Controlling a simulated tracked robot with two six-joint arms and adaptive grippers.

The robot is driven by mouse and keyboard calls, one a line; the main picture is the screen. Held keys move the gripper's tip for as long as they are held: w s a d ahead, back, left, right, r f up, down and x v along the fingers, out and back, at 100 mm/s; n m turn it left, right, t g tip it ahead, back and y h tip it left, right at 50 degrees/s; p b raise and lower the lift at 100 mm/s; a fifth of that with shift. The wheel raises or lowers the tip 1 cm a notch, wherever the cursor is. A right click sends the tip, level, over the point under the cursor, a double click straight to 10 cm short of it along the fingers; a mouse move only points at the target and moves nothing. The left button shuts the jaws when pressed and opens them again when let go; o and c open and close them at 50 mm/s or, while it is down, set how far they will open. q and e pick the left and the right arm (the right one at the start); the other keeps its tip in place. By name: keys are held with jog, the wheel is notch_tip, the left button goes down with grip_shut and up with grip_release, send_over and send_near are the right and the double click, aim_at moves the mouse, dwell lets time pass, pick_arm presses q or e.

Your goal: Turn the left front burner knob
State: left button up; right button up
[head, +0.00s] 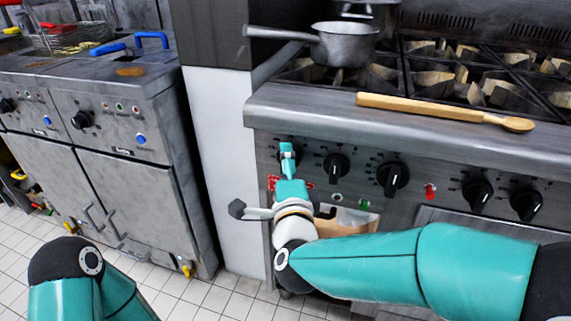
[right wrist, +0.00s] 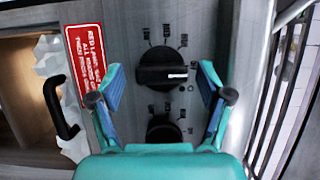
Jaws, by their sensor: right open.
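The range front carries a row of black knobs. The leftmost knob (right wrist: 163,75) shows in the right wrist view between my right fingers, its white mark pointing right. In the head view it is mostly hidden behind my right gripper (head: 287,158). That gripper is open, one finger on each side of the knob, with gaps visible between fingers and knob. A second knob (head: 336,166) stands just right of the gripper; it shows partly hidden by my gripper in the right wrist view (right wrist: 163,128). My left gripper is outside the view; only part of my left arm shows.
A grey pot (head: 345,46) sits on the burners, its handle reaching left. A wooden spoon (head: 430,109) lies along the front ledge. More knobs (head: 393,178) line the panel to the right. A fryer unit (head: 125,120) stands to the left. A red label (right wrist: 86,62) is beside the knobs.

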jog(key=shift+w+a, duration=0.1)
jog(key=shift+w, duration=0.7)
jog(key=c, duration=1.1)
jog(key=shift+r+n+g+p, duration=0.15)
jog(key=shift+n+g+p, duration=0.15)
jog(key=shift+n+p, duration=0.5)
jog(key=n+g+h+p, duration=0.1)
jog(key=n+p, duration=0.2)
jog(key=p, duration=0.3)
jog(key=n+g+h+p, duration=0.1)
jog(key=n+p, duration=0.2)
jog(key=p, duration=0.4)
jog(key=n+g+h+p, duration=0.2)
jog(key=n+p, duration=0.1)
jog(key=p, duration=0.3)
jog(key=shift+s+p, duration=0.15)
jog(key=shift+p, duration=0.15)
jog(key=shift+f+n+h+p, duration=0.2)
jog(key=shift+n+h+p, duration=0.2)
jog(key=shift+n+p, duration=0.55)
jog(key=shift+m, duration=0.25)
